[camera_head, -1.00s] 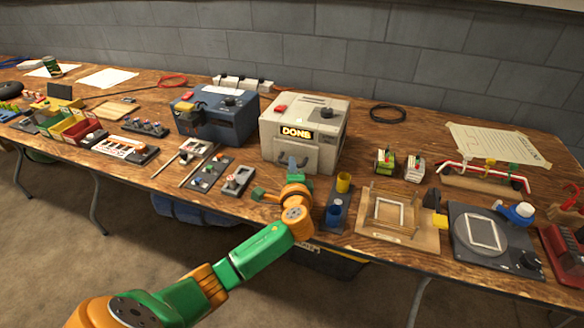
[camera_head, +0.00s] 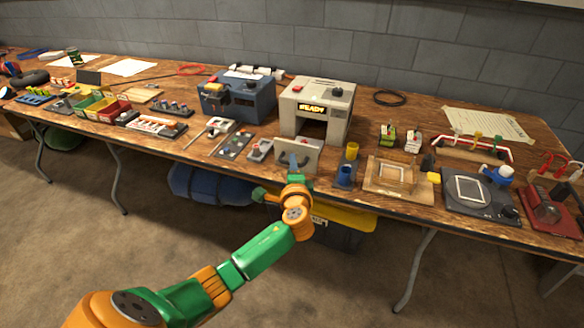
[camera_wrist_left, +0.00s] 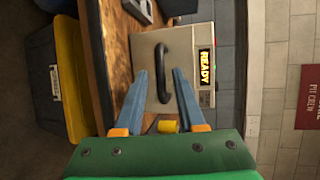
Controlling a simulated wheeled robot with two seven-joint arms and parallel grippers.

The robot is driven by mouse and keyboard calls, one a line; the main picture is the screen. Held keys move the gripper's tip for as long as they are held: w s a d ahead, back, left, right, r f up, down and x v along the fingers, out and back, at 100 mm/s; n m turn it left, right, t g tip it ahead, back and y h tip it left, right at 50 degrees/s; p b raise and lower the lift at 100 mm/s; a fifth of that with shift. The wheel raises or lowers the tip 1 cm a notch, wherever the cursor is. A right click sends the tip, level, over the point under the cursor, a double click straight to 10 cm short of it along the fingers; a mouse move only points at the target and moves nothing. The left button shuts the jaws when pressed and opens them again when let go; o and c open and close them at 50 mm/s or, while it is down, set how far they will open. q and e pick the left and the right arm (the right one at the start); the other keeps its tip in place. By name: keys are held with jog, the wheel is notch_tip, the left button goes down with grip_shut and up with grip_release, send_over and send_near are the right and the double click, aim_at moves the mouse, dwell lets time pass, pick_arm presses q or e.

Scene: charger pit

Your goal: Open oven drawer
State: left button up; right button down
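The oven is a pale box (camera_head: 325,99) with a lit READY display, also visible in the left wrist view (camera_wrist_left: 206,67). Its drawer (camera_head: 310,155) is pulled out toward me, leaving a dark opening in the oven's front. The drawer front (camera_wrist_left: 148,58) carries a dark curved handle (camera_wrist_left: 162,75). My left gripper (camera_head: 292,160) is at the drawer front. In the left wrist view its blue fingers (camera_wrist_left: 160,78) are apart, one on each side of the handle, with visible gaps. My right gripper is not in view.
A blue machine (camera_head: 238,101) stands left of the oven. A black bin with a yellow lid (camera_head: 345,217) is under the table.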

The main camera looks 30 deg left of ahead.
pick_arm(q)
jog(key=p+v, duration=0.1)
jog(key=v, duration=0.6)
dwell(0.4)
jog(key=s+d+f+n+g+h+p, duration=0.1)
jog(key=s+f+g+h+p, duration=0.1)
jog(key=s+f, duration=0.45)
jog(key=s+d+f+g+h+p, duration=0.2)
jog(key=s+f+g, duration=0.1)
jog(key=f, duration=0.7)
jog(key=s+d+f+n+g+h+p, duration=0.1)
jog(key=s+f+g+h+p, duration=0.15)
jog(key=s+f, duration=0.4)
jog(key=s+d+f+n+g+h+p, duration=0.1)
jog(key=s+d+f+n+g, duration=0.1)
jog(key=s, duration=0.9)
jog(key=s+d+f+n+g+h+p, duration=0.1)
jog(key=s+f+n, duration=0.4)
jog(key=s, duration=0.7)
notch_tip(320, 180, down, 2)
jog(key=shift+d+f+g+h, duration=0.1)
jog(key=shift+d+g+h, duration=0.35)
jog(key=shift+d, duration=0.2)
